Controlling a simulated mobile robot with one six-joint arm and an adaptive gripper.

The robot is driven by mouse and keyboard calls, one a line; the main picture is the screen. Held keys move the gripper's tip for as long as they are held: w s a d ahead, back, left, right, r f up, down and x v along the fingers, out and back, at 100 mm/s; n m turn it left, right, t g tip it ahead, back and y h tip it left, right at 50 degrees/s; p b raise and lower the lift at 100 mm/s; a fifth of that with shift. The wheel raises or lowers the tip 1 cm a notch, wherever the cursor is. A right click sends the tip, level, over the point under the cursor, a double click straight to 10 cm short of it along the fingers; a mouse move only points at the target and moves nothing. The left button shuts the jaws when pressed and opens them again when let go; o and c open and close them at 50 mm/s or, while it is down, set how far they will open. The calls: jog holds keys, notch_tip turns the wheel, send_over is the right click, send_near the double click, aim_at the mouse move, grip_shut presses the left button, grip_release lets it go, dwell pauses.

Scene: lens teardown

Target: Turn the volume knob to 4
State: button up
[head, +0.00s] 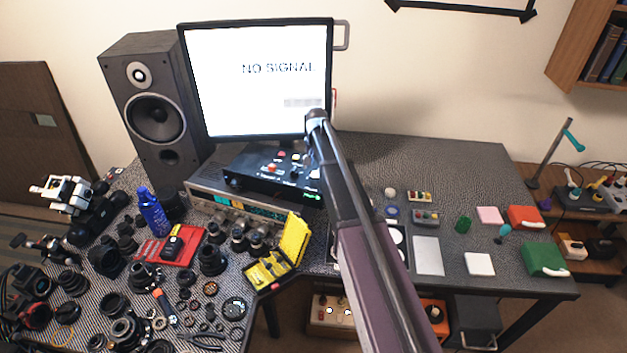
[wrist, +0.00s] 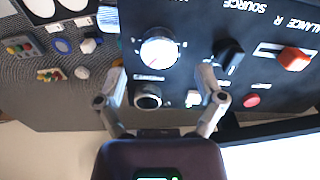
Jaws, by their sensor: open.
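In the wrist view a dark control panel (wrist: 190,20) fills the upper part. A round silver knob (wrist: 158,50) sits on it, between and just beyond the fingertips of my gripper (wrist: 161,72). My gripper is open and empty, with one finger to each side of the knob's line and apart from it. I take this knob for the volume knob, but its label and scale are not readable, so its setting cannot be told. In the head view the black control box (head: 252,180) stands below the monitor, and my arm hides part of its right side and my gripper.
Near the knob are a black SOURCE knob (wrist: 228,55), an orange balance slider (wrist: 295,58), a red button (wrist: 251,101) and a round socket (wrist: 147,96). The monitor (head: 240,100) stands behind the box. A yellow case (head: 293,242) and lens parts crowd the left bench.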

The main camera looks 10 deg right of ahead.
aim_at(315, 174)
jog(key=shift+f+b, duration=1.55)
jog(key=shift+f, duration=0.35)
jog(key=c, duration=1.2)
